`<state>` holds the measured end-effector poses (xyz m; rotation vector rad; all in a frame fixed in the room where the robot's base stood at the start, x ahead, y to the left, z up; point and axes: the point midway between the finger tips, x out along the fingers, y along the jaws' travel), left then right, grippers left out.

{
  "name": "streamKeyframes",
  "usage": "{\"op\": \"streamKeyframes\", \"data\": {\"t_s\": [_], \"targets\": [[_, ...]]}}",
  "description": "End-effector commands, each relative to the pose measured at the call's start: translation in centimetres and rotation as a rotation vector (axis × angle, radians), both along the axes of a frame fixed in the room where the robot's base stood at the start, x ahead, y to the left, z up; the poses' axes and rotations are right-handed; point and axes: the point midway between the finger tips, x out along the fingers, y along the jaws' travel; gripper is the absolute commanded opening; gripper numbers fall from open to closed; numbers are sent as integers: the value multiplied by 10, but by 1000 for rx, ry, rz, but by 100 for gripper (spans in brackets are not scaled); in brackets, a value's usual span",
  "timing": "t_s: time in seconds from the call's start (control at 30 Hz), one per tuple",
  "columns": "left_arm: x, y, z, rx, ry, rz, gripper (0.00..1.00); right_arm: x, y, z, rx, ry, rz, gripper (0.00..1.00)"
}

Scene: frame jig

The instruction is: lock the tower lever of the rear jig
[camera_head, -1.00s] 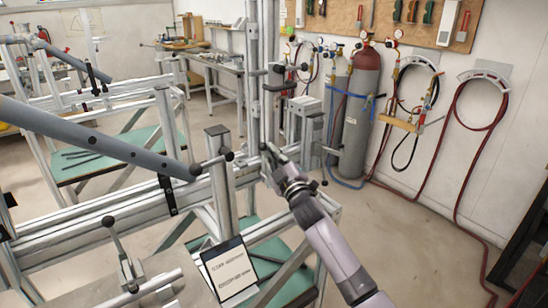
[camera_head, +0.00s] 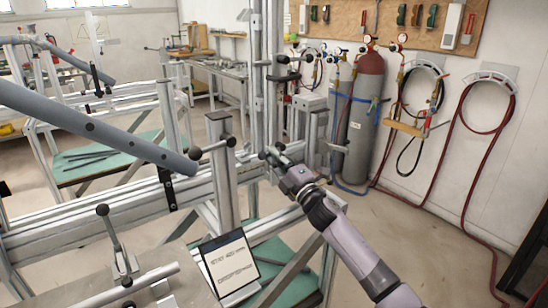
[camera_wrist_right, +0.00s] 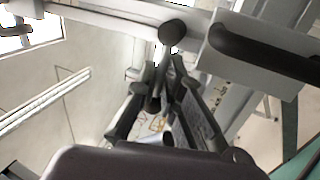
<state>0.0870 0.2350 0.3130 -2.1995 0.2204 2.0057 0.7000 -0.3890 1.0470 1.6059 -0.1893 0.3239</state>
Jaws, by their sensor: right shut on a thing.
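The upright metal tower (camera_head: 256,75) of the jig stands mid-frame in the head view. My right gripper (camera_head: 272,156) is at its lower part, reaching in from the lower right. It is shut on the tower lever, a dark lever with a round black knob; the knob (camera_wrist_right: 173,32) shows in the right wrist view just beyond the fingers (camera_wrist_right: 166,88). The fingers hide most of the lever's shaft. My left gripper is not in view.
A short post (camera_head: 223,165) with a black-knobbed T-handle stands left of the tower. A grey tube (camera_head: 95,128) slants in from the left. A sign (camera_head: 230,262) stands in front. Gas cylinders (camera_head: 362,115) stand by the wall behind. Floor at right is clear.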

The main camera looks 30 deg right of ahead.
Motion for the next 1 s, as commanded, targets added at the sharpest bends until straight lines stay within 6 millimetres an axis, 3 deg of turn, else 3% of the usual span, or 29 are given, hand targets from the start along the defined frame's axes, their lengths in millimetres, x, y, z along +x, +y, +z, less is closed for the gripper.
{"op": "streamKeyframes", "data": {"t_s": [0.43, 0.47, 0.73, 1.0], "targets": [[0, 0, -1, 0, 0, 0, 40, 0, 1, -2, -16, 1, 1, 0], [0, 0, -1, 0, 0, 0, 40, 0, 1, -2, -16, 1, 1, 10], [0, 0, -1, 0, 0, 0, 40, 0, 0, -1, -13, 0, 1, 28], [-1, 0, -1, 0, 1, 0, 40, 0, 0, -1, -12, -1, 0, 29]]}}
